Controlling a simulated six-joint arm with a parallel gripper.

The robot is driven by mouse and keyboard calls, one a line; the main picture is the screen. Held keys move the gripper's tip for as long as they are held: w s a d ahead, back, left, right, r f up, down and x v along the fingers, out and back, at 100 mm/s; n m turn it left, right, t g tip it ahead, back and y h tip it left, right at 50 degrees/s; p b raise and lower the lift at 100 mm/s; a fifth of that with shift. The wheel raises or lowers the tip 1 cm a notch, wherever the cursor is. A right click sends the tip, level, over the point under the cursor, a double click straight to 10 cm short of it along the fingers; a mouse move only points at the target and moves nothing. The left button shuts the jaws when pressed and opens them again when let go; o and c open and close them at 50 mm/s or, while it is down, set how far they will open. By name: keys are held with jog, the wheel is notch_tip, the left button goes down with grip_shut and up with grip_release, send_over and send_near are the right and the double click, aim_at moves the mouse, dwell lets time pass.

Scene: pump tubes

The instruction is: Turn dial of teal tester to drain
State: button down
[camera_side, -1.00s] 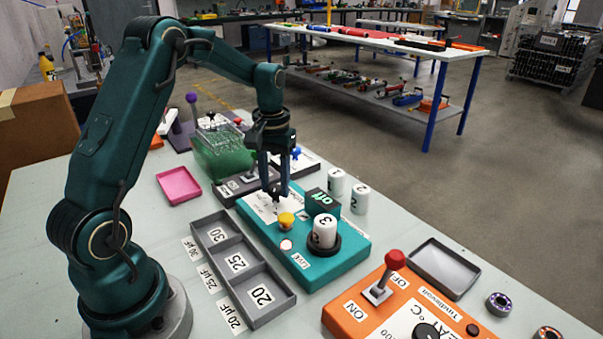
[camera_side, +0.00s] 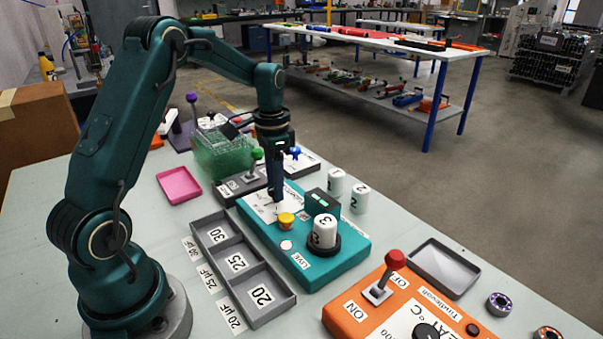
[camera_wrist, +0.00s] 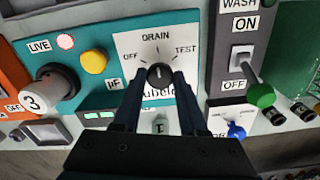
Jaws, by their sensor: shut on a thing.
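The teal tester (camera_side: 348,247) stands on the bench, and its teal face also shows in the wrist view (camera_wrist: 95,30). Its black dial (camera_wrist: 159,72) sits on a white plate marked OFF at left, DRAIN at top and TEST at right. The dial's pale mark appears to point up toward DRAIN. My gripper (camera_wrist: 160,80) is shut on the dial, one finger on each side. In the side view my gripper (camera_side: 275,205) stands over the plate and hides the dial. The LIVE lamp (camera_wrist: 65,41) glows pinkish red, and the tester's display (camera_wrist: 98,114) shows green bars.
A yellow button (camera_side: 286,219) and a white cylinder marked 3 (camera_side: 325,231) stand on the tester. A grey box with a green-knobbed switch (camera_side: 256,156) is close behind my gripper. A grey three-part tray (camera_side: 205,262) lies at left, and an orange device (camera_side: 345,320) at front right.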

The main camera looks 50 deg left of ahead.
jog(key=shift+m, duration=0.3)
jog(key=shift+r, duration=0.1)
jog(key=shift+c, duration=2.2)
grip_release()
jog(key=shift+r, duration=2.55)
